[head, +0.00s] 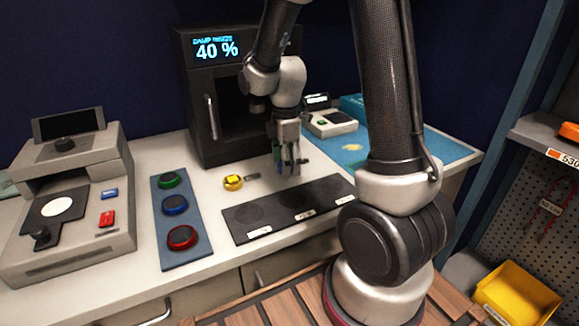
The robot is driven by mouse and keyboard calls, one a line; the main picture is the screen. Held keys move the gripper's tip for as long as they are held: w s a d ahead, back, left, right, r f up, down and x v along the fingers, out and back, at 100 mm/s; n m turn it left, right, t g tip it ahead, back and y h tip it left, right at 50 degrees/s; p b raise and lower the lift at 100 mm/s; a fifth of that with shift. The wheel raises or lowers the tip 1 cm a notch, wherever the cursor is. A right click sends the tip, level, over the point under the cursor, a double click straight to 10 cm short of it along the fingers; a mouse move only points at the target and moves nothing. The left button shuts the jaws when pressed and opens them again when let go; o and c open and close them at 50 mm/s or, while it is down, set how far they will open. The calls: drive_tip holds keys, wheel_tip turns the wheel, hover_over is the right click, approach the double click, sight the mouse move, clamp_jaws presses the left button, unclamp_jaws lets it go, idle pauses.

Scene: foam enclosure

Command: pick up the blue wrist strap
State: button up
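I cannot clearly make out a blue wrist strap in the head view. My gripper (291,168) points down over the white counter, just behind the black mat with white labels (265,218). Its dark fingers are small and partly overlapped in this view, so I cannot tell whether they are open or shut, or whether anything is between them. A blue mat (430,150) lies at the right of the counter with a small pale item (352,147) on it. My arm hides part of that mat.
A black cabinet (210,110) with a "40 %" display stands behind my gripper. A round yellow item (233,183) lies left of it. A blue panel (167,245) holds green, blue and red discs. A grey machine (75,240) stands far left. A yellow bin (515,295) is lower right.

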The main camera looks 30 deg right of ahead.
drive_tip(key=c, duration=0.8)
drive_tip(key=shift+c, duration=0.2)
